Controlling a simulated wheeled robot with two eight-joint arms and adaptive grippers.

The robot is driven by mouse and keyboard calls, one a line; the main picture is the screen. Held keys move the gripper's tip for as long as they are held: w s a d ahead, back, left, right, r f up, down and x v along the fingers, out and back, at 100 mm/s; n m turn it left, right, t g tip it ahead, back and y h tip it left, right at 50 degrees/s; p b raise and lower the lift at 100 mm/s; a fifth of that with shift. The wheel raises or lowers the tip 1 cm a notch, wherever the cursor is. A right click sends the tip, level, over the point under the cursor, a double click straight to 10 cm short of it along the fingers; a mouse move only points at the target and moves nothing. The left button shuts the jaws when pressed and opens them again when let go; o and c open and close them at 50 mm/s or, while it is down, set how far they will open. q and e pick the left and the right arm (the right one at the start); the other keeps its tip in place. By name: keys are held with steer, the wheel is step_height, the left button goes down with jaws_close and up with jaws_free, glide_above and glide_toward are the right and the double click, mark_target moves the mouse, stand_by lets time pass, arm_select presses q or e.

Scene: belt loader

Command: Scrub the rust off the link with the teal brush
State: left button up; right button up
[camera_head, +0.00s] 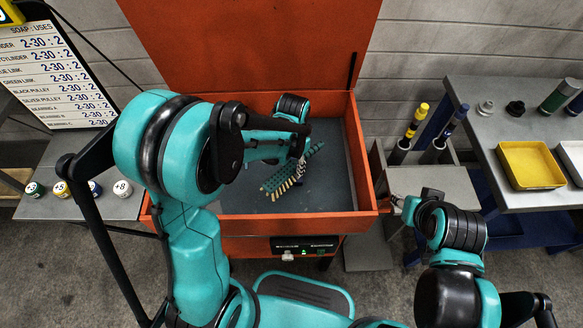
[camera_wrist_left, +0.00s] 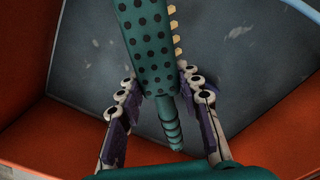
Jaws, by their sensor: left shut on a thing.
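The teal brush (camera_head: 314,149) is inside the orange wash basin (camera_head: 366,205), tilted, with tan bristles (camera_head: 281,181) toward the lower left. My left gripper (camera_head: 299,168) is shut on it over the grey basin floor. In the left wrist view the brush (camera_wrist_left: 150,52) has a black-dotted face, a ribbed handle end and bristles along its right side, between the two fingers of my left gripper (camera_wrist_left: 160,92). I cannot make out the link in either view; the left arm hides part of the basin. My right gripper (camera_head: 396,202) is just outside the basin's front right corner; its opening is unclear.
The basin's orange lid (camera_head: 250,45) stands open at the back. A yellow tray (camera_head: 530,165) and small parts stand on the right bench (camera_head: 485,130). A holder (camera_head: 415,158) with yellow and blue tools is right of the basin. Several cans are on the left shelf (camera_head: 62,206).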

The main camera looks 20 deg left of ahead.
arm_select(q)
steer(key=shift+a+r+p, duration=0.15)
steer(key=shift+r+p, duration=0.4)
steer(key=shift+r, duration=0.4)
steer(key=shift+r+p, duration=1)
steer(key=shift+r, duration=0.4)
